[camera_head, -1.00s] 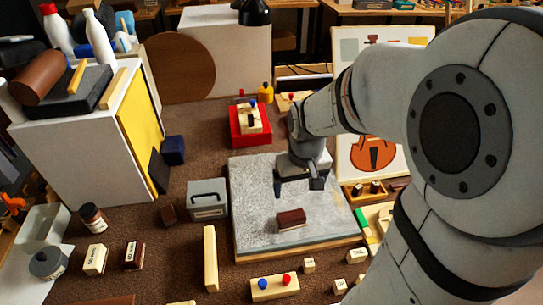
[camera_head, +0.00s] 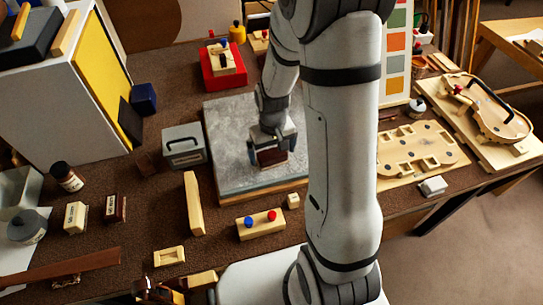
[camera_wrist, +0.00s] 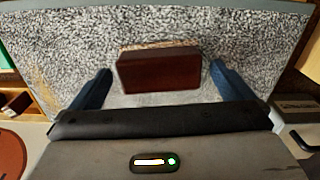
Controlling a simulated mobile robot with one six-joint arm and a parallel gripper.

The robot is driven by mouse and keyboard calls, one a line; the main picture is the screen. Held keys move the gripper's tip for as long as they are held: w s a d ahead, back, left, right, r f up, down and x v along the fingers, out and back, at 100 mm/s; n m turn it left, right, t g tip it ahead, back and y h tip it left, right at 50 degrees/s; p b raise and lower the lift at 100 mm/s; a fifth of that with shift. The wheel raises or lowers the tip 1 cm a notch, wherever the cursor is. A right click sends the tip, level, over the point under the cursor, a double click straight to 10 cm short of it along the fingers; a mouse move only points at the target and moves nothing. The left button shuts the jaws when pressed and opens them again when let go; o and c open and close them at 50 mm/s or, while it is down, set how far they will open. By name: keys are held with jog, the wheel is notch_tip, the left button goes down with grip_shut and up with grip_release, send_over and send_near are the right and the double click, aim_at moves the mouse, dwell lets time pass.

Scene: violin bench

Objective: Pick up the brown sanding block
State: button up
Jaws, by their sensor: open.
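The brown sanding block (camera_head: 271,157) lies on the grey stone slab (camera_head: 228,125) on the bench. In the wrist view the block (camera_wrist: 159,72) is a dark red-brown box with a lighter, grainy strip along its far edge. My gripper (camera_head: 270,160) is right at the block, reaching down from above. In the wrist view my gripper (camera_wrist: 158,82) is open, with one blue finger to the left of the block and one to the right. A gap shows between each finger and the block. The gripper partly hides the block in the head view.
A grey box with a handle (camera_head: 184,146) stands left of the slab. A red tray (camera_head: 222,65) is behind it. A wooden block with blue and red knobs (camera_head: 260,225) lies in front. A violin mould board (camera_head: 425,148) lies to the right.

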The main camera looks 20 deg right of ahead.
jog(key=shift+f, duration=0.55)
jog(key=shift+c, duration=0.6)
jog(key=c, duration=0.9)
